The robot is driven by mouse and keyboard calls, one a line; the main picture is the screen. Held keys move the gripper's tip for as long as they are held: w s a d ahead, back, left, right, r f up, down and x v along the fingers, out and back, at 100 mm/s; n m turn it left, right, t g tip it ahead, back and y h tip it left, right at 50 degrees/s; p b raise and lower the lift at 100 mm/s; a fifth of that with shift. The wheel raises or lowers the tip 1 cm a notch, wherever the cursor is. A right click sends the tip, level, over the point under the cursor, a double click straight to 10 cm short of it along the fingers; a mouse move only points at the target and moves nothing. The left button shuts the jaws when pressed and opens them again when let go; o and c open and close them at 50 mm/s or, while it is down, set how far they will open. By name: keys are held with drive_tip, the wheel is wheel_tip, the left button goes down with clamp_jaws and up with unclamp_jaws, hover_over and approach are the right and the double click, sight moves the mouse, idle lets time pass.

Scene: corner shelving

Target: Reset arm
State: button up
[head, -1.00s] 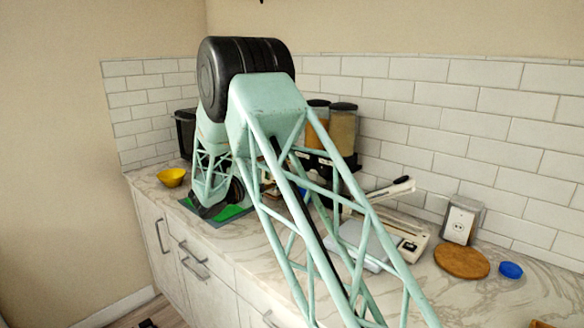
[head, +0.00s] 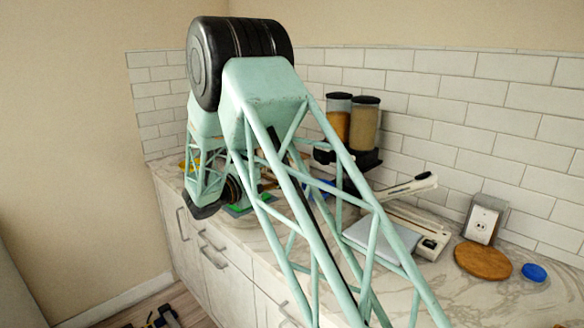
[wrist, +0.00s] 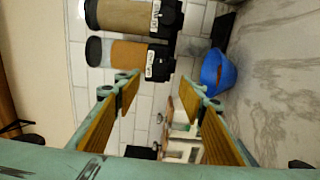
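My gripper (wrist: 162,92) shows in the wrist view as two fingers with wooden-looking pads, set wide apart. Nothing is held between them; the tiled wall and counter items show through the gap. In the head view my pale green lattice arm rises from the lower right to a black joint at the top, then bends down over the counter's far left part. The gripper's fingers cannot be made out there, being largely hidden behind my arm.
Two grain dispensers (head: 364,125) stand against the wall, also in the wrist view (wrist: 130,52). A blue bowl (wrist: 218,73) holds something orange. A grey scale (head: 383,236), round wooden board (head: 483,261) and blue lid-like item (head: 534,272) lie on the marble counter. The left floor is mostly open.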

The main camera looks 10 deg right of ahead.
drive_tip(key=shift+d, duration=0.1)
drive_tip(key=s+d+r+m+g+y, duration=0.15)
drive_tip(key=s+d+r+g, duration=0.25)
drive_tip(key=s+d, duration=0.6)
drive_tip(key=s+d+r+m+g+y, duration=0.1)
drive_tip(key=s+d+r+m+g, duration=0.3)
drive_tip(key=s+d, duration=0.6)
drive_tip(key=s+d+r+g+y, duration=0.15)
drive_tip(key=s+y, duration=0.25)
drive_tip(key=s, duration=1.7)
drive_tip(key=s+a+m+t+y, duration=0.1)
drive_tip(key=s+a+y, duration=0.3)
drive_tip(key=s, duration=0.9)
drive_tip(key=s+a+f+m+t+y, duration=0.1)
drive_tip(key=s+a+y, duration=0.3)
drive_tip(key=s, duration=0.9)
drive_tip(key=shift+s+a+f+t+p, duration=0.15)
drive_tip(key=shift+s+a+t+p, duration=0.2)
drive_tip(key=shift+a, duration=1.4)
